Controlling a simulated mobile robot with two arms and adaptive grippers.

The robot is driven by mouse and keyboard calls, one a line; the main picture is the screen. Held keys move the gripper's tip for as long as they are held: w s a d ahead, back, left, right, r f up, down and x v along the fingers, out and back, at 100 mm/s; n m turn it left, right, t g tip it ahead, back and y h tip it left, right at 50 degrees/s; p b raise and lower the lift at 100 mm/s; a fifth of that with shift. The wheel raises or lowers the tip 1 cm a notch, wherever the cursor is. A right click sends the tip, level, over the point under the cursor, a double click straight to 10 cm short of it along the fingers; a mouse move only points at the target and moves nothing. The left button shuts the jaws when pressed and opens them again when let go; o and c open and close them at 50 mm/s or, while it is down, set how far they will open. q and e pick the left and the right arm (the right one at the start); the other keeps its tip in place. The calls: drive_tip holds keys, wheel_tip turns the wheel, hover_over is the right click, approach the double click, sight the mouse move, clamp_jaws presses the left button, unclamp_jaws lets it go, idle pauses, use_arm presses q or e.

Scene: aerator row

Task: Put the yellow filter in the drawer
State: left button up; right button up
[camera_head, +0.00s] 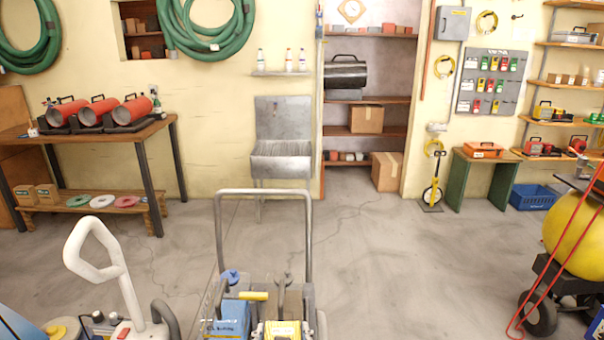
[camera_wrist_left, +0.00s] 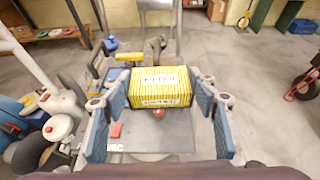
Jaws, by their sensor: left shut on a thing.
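The yellow filter (camera_head: 282,331) is a yellow-striped box with a white label, at the bottom edge of the head view, in front of a grey cart. In the left wrist view the filter (camera_wrist_left: 160,86) sits between the blue-padded fingers of my left gripper (camera_wrist_left: 160,98). The gripper is shut on it, one finger on each side. In the head view, little of my left gripper (camera_head: 283,334) shows. My right gripper is not in view. I cannot make out a drawer for certain in either view.
The cart with a grey push handle (camera_head: 264,192) holds a blue box (camera_head: 228,318) beside the filter. A white-handled machine (camera_head: 104,262) stands left, a yellow tank (camera_head: 577,235) right. A workbench (camera_head: 100,132) is along the left wall. Floor beyond the cart is clear.

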use_arm(q)
drive_tip(key=s+a+r+n+y, duration=0.2)
drive_tip(key=s+a, duration=0.3)
drive_tip(key=a, duration=0.2)
drive_tip(key=s+a+r+n+g+y, duration=0.1)
drive_tip(key=s+a+r+n+y, duration=0.1)
drive_tip(key=s+a, duration=0.3)
drive_tip(key=a+n+y, duration=0.1)
drive_tip(key=a, duration=0.2)
drive_tip(key=shift+a+r+g, duration=0.15)
drive_tip(key=shift+g, duration=0.15)
idle(0.4)
drive_tip(key=shift+s+r+y, duration=0.1)
drive_tip(key=shift+r+y, duration=0.05)
drive_tip(key=shift+y, duration=0.25)
